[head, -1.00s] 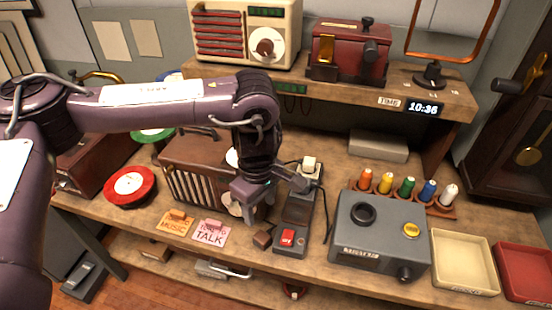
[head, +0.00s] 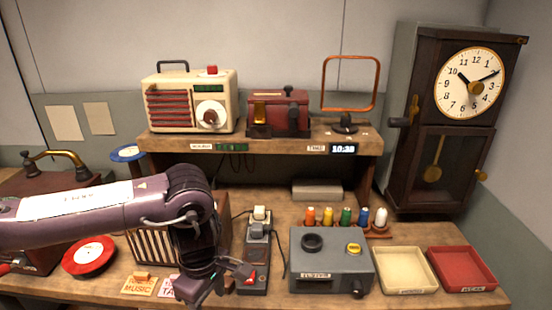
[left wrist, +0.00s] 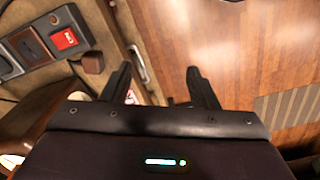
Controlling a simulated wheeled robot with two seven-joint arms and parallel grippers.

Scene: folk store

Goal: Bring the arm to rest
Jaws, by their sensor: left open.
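My left arm comes in from the left, purple with a white label. Its gripper (head: 215,284) hangs low near the bench's front edge, left of the dark switch box with a red switch (head: 250,278). In the left wrist view the gripper's two dark fingers (left wrist: 160,82) are spread apart with nothing between them. Wooden floor and the bench front lie beyond the fingers. The arm partly hides the brown slatted radio (head: 150,246) and a pink card (head: 167,288). My right gripper is not in view.
The wooden bench (head: 405,231) holds a grey box (head: 330,275), several coloured spools (head: 346,216), a cream tray (head: 404,289) and a red tray (head: 490,284). A red disc (head: 89,256) lies at left. A shelf (head: 270,146) and wall clock (head: 470,84) stand behind.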

